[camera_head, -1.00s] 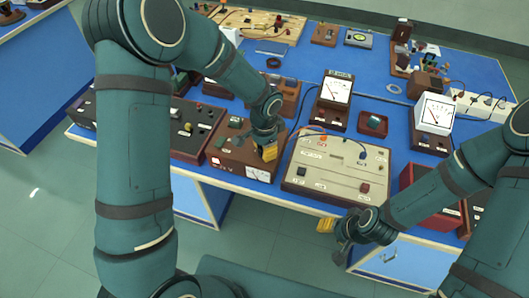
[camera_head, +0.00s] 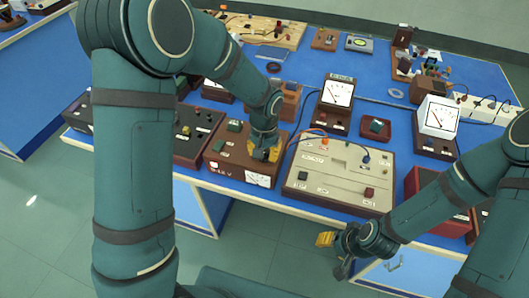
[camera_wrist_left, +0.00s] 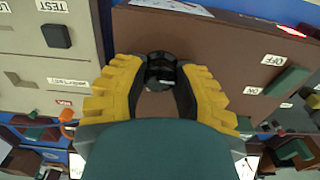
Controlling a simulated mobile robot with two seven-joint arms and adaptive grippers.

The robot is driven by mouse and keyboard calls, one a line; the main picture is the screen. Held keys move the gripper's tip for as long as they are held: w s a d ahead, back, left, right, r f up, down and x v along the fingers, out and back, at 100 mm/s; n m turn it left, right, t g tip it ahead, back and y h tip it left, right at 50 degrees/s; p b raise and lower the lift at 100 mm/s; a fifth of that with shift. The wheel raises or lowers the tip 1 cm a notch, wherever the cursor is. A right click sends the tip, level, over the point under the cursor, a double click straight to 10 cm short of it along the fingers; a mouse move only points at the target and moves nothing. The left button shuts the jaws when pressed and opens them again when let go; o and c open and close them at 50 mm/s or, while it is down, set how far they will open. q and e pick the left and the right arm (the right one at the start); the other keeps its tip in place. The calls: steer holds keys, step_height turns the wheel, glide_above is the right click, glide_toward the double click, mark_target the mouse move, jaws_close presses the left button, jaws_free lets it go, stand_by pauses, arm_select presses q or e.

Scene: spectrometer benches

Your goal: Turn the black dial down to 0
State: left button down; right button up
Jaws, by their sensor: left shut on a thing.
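The black dial (camera_wrist_left: 160,72) sits on the top of a brown power supply box (camera_wrist_left: 222,45), seen in the left wrist view between two yellow fingers. My left gripper (camera_wrist_left: 160,80) is shut on the dial, one finger on each side of it. In the head view the left gripper (camera_head: 264,153) reaches down onto the brown box (camera_head: 216,159) and hides the dial. The dial's scale marks cannot be read. My right gripper (camera_head: 330,240) hangs in front of the bench edge, with its yellow fingers partly visible; its opening is unclear.
A beige panel box (camera_head: 325,183) with wires stands right of the brown box. A dark box (camera_head: 190,135) stands to its left. Meters (camera_head: 338,93) and a small red tray (camera_head: 376,127) stand behind on the blue bench. A red box (camera_head: 428,190) is at the right.

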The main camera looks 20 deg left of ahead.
mark_target(265, 153)
stand_by(0.4)
arm_select(q)
steer(key=c, duration=0.6)
jaws_free()
steer(key=shift+c, duration=0.2)
step_height(265, 153, up, 12)
steer(key=shift+s, duration=0.1)
